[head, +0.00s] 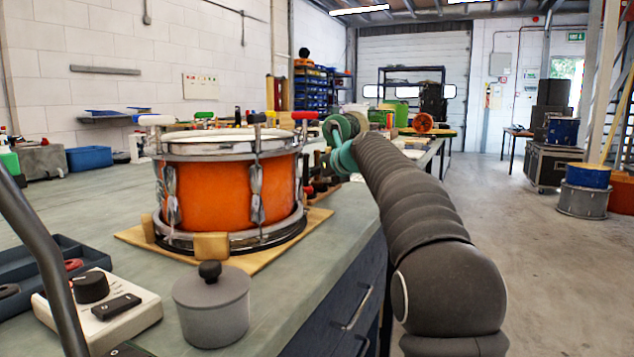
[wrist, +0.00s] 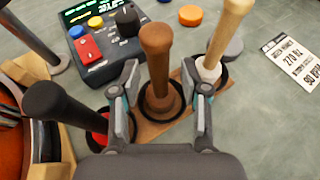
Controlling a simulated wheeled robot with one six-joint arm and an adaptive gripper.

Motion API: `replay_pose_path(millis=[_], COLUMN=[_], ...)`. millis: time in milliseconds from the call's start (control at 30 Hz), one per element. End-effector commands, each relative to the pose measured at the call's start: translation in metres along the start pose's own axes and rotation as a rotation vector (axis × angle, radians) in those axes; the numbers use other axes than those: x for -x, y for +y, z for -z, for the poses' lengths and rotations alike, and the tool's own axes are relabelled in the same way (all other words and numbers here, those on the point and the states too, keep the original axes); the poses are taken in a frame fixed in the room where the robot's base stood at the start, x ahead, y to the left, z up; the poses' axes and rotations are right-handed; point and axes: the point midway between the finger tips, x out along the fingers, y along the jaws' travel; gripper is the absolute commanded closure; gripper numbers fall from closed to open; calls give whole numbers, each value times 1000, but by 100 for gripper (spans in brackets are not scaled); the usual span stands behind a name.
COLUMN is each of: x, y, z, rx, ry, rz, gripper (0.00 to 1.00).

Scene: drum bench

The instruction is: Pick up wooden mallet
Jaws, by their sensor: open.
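A brown wooden mallet (wrist: 158,75) stands upright in the middle place of a wooden rack (wrist: 146,130), handle up, its lower end inside a dark ring. My gripper (wrist: 161,82) is open, with one finger on each side of the brown handle. Clear gaps show between the fingers and the handle. In the head view my gripper (head: 340,145) is over the bench behind the drum, and the mallet between its fingers cannot be made out there.
A black-handled tool (wrist: 65,110) with a red part stands left of the mallet, and a pale wooden-handled tool (wrist: 228,35) with a white part stands right, close to my right finger. A control box (wrist: 98,40) lies beyond. An orange drum (head: 222,190) stands on the bench.

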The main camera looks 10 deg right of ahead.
Motion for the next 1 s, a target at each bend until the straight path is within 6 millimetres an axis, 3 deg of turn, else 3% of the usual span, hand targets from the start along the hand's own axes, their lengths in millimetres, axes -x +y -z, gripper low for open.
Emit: replay_pose_path(millis=[33,200,233,667,1000], x=[0,0,0,2,20], y=[0,0,0,0,-4], z=[0,0,0,-4,-45], rx=[0,0,0,1,1], ry=[0,0,0,0,-1], rz=[0,0,0,0,2], gripper=[55,97,100,100,100])
